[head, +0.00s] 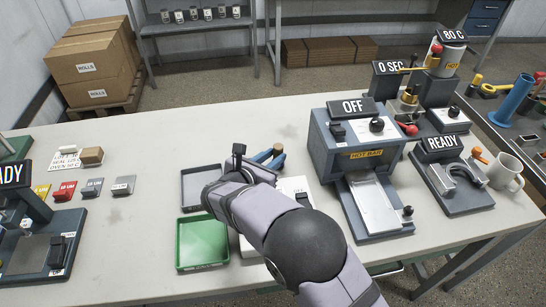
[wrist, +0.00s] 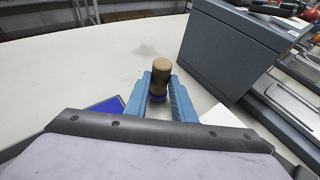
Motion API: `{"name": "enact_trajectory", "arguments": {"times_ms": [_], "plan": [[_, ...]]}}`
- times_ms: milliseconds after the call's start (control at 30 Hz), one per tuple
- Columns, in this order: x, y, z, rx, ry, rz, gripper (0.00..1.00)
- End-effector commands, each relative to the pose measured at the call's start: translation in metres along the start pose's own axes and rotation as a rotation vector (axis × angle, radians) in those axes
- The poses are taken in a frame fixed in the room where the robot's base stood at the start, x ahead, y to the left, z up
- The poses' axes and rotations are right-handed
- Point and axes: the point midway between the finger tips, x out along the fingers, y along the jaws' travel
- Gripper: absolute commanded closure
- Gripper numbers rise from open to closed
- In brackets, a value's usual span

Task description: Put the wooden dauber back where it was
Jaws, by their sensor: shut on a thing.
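The wooden dauber (wrist: 161,70) shows in the wrist view, with a brown rounded top and a dark blue lower part. It is upright between the two blue fingers of my gripper (wrist: 160,88), which are shut on it. In the head view my gripper (head: 270,155) is over the middle of the table, left of the grey hot bar machine. I cannot tell whether the dauber's bottom touches the table.
A grey tray (head: 183,194) and a green tray (head: 202,262) are left of my arm. The hot bar machine (head: 322,157) stands close on the right. A white panel (head: 293,184) lies partly under my arm. The table behind my gripper (head: 235,117) is clear.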

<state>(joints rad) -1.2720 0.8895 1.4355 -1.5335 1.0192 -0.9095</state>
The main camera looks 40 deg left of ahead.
Motion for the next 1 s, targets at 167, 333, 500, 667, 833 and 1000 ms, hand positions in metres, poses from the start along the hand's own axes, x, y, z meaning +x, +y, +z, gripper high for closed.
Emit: {"name": "enact_trajectory", "arguments": {"times_ms": [167, 333, 500, 667, 833, 1000], "plan": [[0.0016, 0.0004, -0.0034, 0.002, -0.002, 0.001, 1.0], [0.0019, 0.0004, -0.0041, 0.002, -0.001, 0.001, 1.0], [0.0029, 0.0003, -0.0066, 0.002, -0.001, 0.001, 0.68], [0.0028, 0.0002, -0.0066, 0.001, -0.001, 0.001, 0.59], [0.0026, 0.0002, -0.0062, 0.002, -0.001, 0.001, 0.59], [-0.0012, 0.0008, -0.0031, 0.002, -0.001, 0.002, 0.59]]}}
